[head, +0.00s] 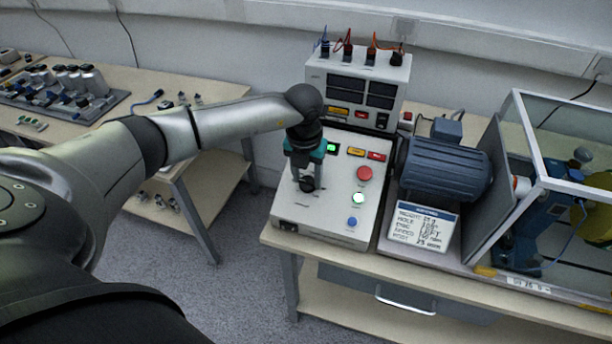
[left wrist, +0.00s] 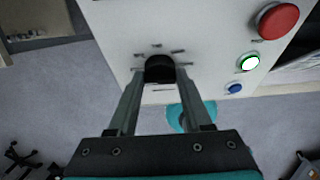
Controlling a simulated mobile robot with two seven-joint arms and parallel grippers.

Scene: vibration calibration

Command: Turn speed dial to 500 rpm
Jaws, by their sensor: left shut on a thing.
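The black speed dial (head: 307,184) sits on the sloped front of a light grey control box (head: 330,222). My left gripper (head: 306,180) reaches down to the dial from above. In the left wrist view, the two fingers of my left gripper (left wrist: 160,74) are on either side of the dial (left wrist: 160,68), shut on it. Small marks surround the dial, too small to read, and its pointer is hidden. A lit green display (head: 331,148) shows on the panel, its digits not readable. My right gripper is not in view.
Right of the dial are a red stop button (head: 365,173), a lit green-white button (head: 358,198) and a blue button (head: 352,222). A blue motor (head: 445,168) and a written card (head: 422,226) stand to the right, beside a clear guard (head: 560,130).

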